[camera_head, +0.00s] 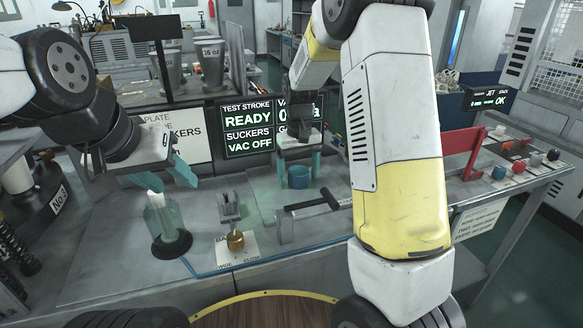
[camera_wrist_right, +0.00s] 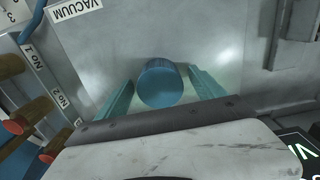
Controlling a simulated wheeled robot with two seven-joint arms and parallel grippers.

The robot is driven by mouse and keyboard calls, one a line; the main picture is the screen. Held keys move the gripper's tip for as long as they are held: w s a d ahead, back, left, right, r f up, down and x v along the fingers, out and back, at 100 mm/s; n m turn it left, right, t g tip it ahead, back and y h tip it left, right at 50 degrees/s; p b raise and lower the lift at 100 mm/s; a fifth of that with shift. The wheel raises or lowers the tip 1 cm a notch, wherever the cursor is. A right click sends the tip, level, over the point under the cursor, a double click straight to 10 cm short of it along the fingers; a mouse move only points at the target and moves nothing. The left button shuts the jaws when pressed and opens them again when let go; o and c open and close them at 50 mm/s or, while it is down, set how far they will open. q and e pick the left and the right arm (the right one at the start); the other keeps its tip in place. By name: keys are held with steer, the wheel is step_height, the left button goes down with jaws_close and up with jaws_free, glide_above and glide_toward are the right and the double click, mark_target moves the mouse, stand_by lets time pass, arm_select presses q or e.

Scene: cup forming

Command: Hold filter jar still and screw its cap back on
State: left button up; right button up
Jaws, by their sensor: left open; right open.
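The filter jar (camera_head: 165,220) is a clear greenish jar with a pale element at its top. It stands upright on a dark round base on the grey bench, with no cap on it. My left gripper (camera_head: 165,180) is open, with its teal fingers above and around the jar's top; contact cannot be told. The blue cap (camera_head: 299,176) lies on the bench below the screen, and it also shows in the right wrist view (camera_wrist_right: 160,84). My right gripper (camera_head: 298,162) is open, with one finger on each side of the cap; the wrist view shows gaps beside it.
A brass gauge valve (camera_head: 235,240) with a metal fitting stands between jar and cap. A black-handled bar (camera_head: 318,200) lies right of it. A screen (camera_head: 247,128) reads READY and VAC OFF. A red bracket (camera_head: 462,152) and several coloured knobs (camera_head: 517,167) are at right.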

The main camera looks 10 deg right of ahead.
mark_target(299, 170)
stand_by(0.3)
steer(key=c, duration=1.4)
steer(key=shift+r, duration=0.1)
step_height(299, 170, up, 10)
steer(key=shift+f, duration=0.1)
